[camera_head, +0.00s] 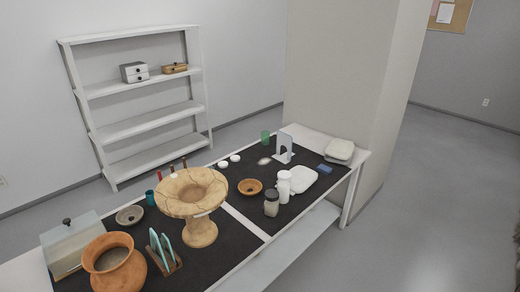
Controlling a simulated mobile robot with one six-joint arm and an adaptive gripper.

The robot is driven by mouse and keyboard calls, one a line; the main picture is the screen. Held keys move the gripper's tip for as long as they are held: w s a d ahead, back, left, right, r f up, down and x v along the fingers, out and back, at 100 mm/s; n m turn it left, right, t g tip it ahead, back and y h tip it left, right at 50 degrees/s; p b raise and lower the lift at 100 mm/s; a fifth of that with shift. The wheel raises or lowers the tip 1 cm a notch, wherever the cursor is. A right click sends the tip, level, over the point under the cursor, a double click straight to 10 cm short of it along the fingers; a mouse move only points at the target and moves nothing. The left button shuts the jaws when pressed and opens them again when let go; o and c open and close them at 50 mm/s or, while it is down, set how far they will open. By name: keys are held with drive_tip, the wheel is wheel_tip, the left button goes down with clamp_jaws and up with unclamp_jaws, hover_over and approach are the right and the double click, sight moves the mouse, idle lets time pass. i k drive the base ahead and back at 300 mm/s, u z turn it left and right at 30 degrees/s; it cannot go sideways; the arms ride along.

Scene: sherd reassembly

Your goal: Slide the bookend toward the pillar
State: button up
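The bookend (284,148) looks like a grey-blue upright plate with a dark arched opening and a flat light foot. It stands upright on the dark mat toward the far end of the table. The pillar (345,70) is a wide beige column rising behind the table's far right end. A gap of mat and white tabletop lies between bookend and pillar. My gripper is not in view.
Near the bookend are a green cup (265,137), a white dish (303,179), a white bottle (284,187), a jar (271,203), a blue block (325,169) and a lidded white container (339,150). A large cracked pedestal bowl (200,231) stands nearer.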

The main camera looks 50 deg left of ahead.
sight(283, 139)
drive_tip(key=u, duration=1.5)
drive_tip(key=k, duration=1)
drive_tip(key=i, duration=0.85)
drive_tip(key=u, duration=0.05)
